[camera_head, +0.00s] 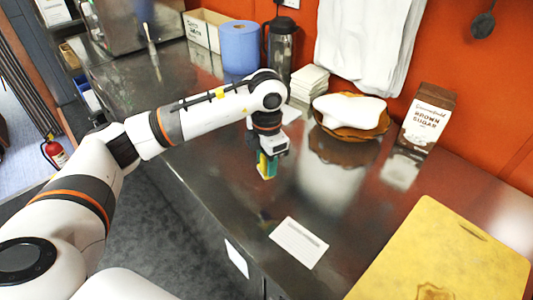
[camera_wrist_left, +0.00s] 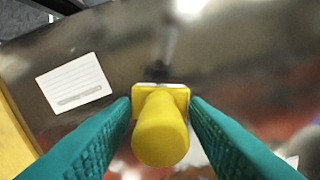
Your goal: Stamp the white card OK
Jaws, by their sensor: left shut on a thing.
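The white card (camera_head: 299,242) lies flat on the metal counter, left of the yellow board. In the left wrist view the card (camera_wrist_left: 74,82) shows printed lines and a grey strip, at upper left. My left gripper (camera_head: 267,168) is behind the card, farther from the head camera and to its left. Its teal fingers (camera_wrist_left: 160,125) are shut on a yellow stamp with a rounded handle (camera_wrist_left: 162,130). The stamp also shows between the fingers in the head view (camera_head: 265,172). Its stamping face is hidden. My right gripper is out of view.
A yellow cutting board (camera_head: 440,250) lies at right. Along the back stand a brown sugar carton (camera_head: 427,120), a basket (camera_head: 350,128) with a white item, stacked napkins (camera_head: 310,83), a dark bottle (camera_head: 281,50) and a blue roll (camera_head: 240,46). The counter around the card is clear.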

